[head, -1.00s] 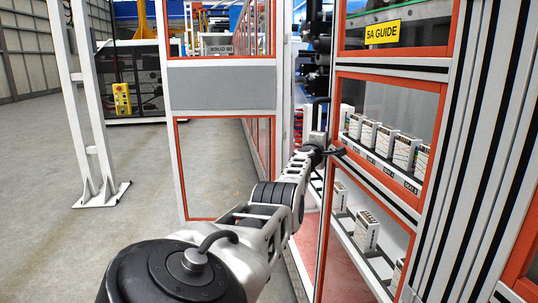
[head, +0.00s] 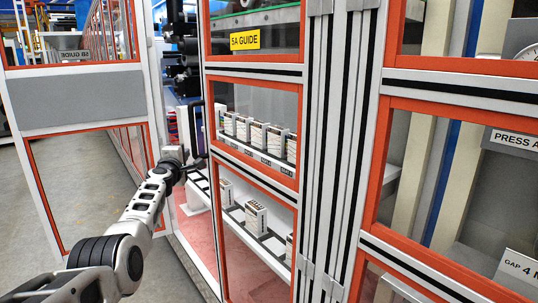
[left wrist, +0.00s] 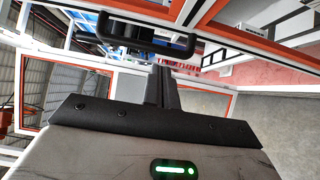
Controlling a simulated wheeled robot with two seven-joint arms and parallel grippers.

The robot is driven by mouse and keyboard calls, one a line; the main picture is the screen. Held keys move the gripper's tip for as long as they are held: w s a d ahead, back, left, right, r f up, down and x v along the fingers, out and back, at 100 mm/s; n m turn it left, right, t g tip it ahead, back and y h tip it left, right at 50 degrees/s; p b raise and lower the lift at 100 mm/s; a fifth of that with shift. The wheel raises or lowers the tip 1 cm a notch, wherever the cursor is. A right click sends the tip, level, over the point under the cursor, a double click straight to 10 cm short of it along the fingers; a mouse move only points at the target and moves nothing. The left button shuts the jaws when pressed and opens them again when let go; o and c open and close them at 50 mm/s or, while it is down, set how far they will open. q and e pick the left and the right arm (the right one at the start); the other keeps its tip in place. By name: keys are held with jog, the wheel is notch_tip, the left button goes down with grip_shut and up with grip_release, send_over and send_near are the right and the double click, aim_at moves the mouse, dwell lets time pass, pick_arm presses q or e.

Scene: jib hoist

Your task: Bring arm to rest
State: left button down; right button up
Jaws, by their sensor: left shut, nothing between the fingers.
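My left arm comes in from the lower left in the head view. Its gripper (head: 186,166) is at the edge of the orange-trimmed glazed door, its fingertips small and hard to make out. In the left wrist view the dark fingers (left wrist: 164,86) are together with nothing between them. A black U-shaped handle (left wrist: 146,36) on a white frame shows just beyond the fingertips, and the fingers do not wrap around it. My right arm and gripper are not in view.
Glazed panels with orange trim and white posts (head: 335,150) fill the right. Behind one, white boxes (head: 255,135) stand on shelves. A yellow "5A GUIDE" label (head: 245,40) is above. A grey panel (head: 75,100) stands left. Bare concrete floor (head: 95,190) shows behind the left panel.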

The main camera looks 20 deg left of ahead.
pick_arm(q)
jog(key=shift+f, duration=0.1)
jog(key=s+d+f+m+g+h, duration=0.1)
jog(key=s+d+f+m+h, duration=0.25)
jog(key=d+f+m, duration=0.4)
jog(key=s+d+f+m+g+h, duration=0.2)
jog(key=s+d+f+m+h, duration=0.15)
jog(key=d+f+m, duration=0.35)
jog(key=s+d+f+m+g+h, duration=0.2)
jog(key=s+d+f+m+g, duration=0.25)
jog(key=s+d+f, duration=0.65)
jog(key=s+d+m+g+y, duration=0.2)
jog(key=s+d+m+g, duration=0.15)
jog(key=s, duration=1.25)
jog(key=s+d+m+g+y, duration=0.15)
jog(key=s+d, duration=0.35)
jog(key=s, duration=1.1)
jog(key=w+d+f+t+h, duration=0.3)
jog(key=w+d+f+t, duration=0.1)
jog(key=f, duration=0.5)
jog(key=shift+w+d+m+t, duration=0.2)
jog(key=shift+w+m+t, duration=0.1)
jog(key=shift+w+t, duration=0.55)
